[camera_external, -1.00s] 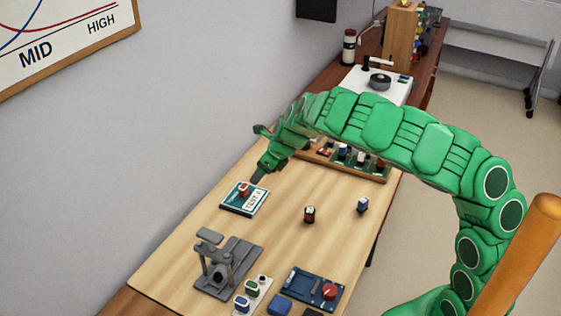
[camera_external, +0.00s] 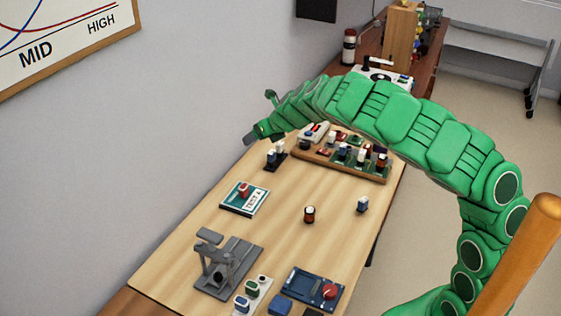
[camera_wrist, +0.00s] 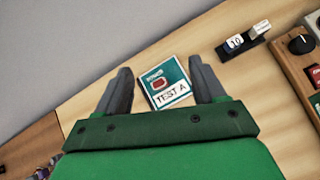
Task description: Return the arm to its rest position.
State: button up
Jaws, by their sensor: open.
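My green segmented arm arches in from the right in the external view. My gripper (camera_external: 258,134) is raised above the far left part of the wooden table (camera_external: 275,205), near the wall. In the wrist view my gripper (camera_wrist: 168,88) has its two grey fingers spread apart with nothing held between them. Between the fingers, lower down on the table, lies the teal and white TEST A card (camera_wrist: 170,84) with a red-topped part on it. The same card (camera_external: 245,198) shows in the external view, below and apart from my gripper.
A wooden tray of small parts (camera_external: 352,168) stands under my arm. A small dark holder (camera_external: 275,158) stands below my gripper. Two small parts (camera_external: 309,214) (camera_external: 362,204) stand mid-table. A grey press (camera_external: 225,265) and a blue board (camera_external: 312,288) are at the front.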

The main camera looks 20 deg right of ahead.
jog(key=w+d+r+m+t+h, duration=0.25)
jog(key=d+r+m, duration=0.35)
jog(key=r+m, duration=0.3)
jog(key=w+d+r+m+t+h, duration=0.1)
jog(key=d+r+m+t, duration=0.45)
jog(key=r, duration=0.55)
jog(key=s+d+r+m+g+h, duration=0.2)
jog(key=s+d+m+h, duration=0.15)
jog(key=d+m, duration=0.45)
jog(key=s+d+f+m+g+y, duration=0.1)
jog(key=s+f+m+g, duration=0.3)
jog(key=s, duration=0.5)
jog(key=s+d+f+m+g+y, duration=0.1)
jog(key=s+f+m+g, duration=0.15)
jog(key=s+m, duration=0.45)
jog(key=s+d+f+m+g, duration=0.15)
jog(key=s+f+m, duration=0.25)
jog(key=s, duration=0.6)
jog(key=s+d+f+m+g, duration=0.1)
jog(key=s+d+g, duration=0.1)
jog(key=s, duration=0.6)
jog(key=s+d+f+m+g, duration=0.1)
jog(key=s+d+f+g, duration=0.1)
jog(key=s, duration=0.6)
jog(key=s+d+f+m+g, duration=0.1)
jog(key=s+d, duration=0.3)
jog(key=s, duration=0.4)
jog(key=shift+s+d+f+g, duration=0.25)
jog(key=shift+s+f+g, duration=0.15)
jog(key=shift+f+g, duration=0.45)
